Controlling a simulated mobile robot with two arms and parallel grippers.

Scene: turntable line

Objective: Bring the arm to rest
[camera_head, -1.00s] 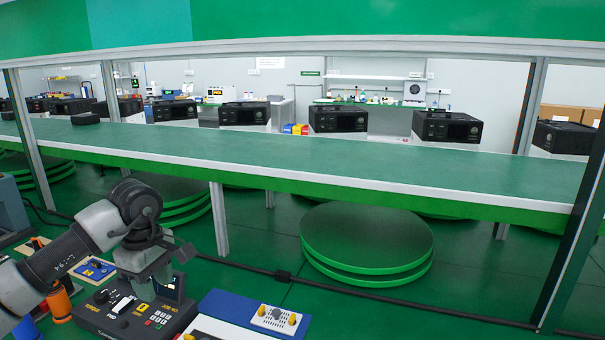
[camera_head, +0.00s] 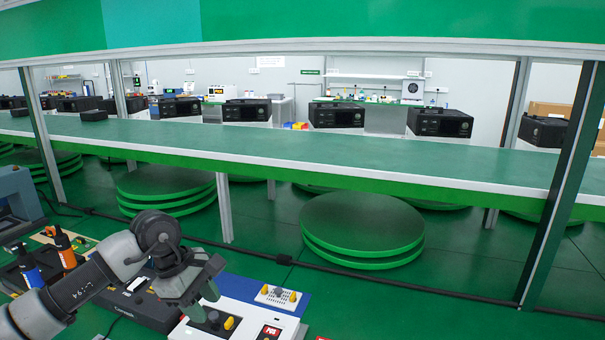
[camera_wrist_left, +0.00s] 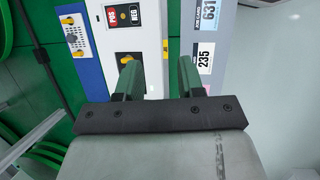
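My left gripper (camera_head: 208,298) is at the end of my grey arm in the lower left of the head view, over or close to a white panel device (camera_head: 255,318). In the left wrist view the gripper (camera_wrist_left: 160,75) shows two green fingers spread apart with nothing between them. The white panel (camera_wrist_left: 152,32) passes behind the gap, with a yellow knob near the left finger. I cannot tell whether a finger touches it. My right gripper is in neither view.
A blue board (camera_wrist_left: 77,38) lies beside the panel, and a grey box (camera_wrist_left: 207,30) with number labels is on its other side. A long green bench (camera_head: 330,158) crosses behind. Round green platforms (camera_head: 362,225) stand on the floor. An orange bottle (camera_head: 65,250) stands left of my arm.

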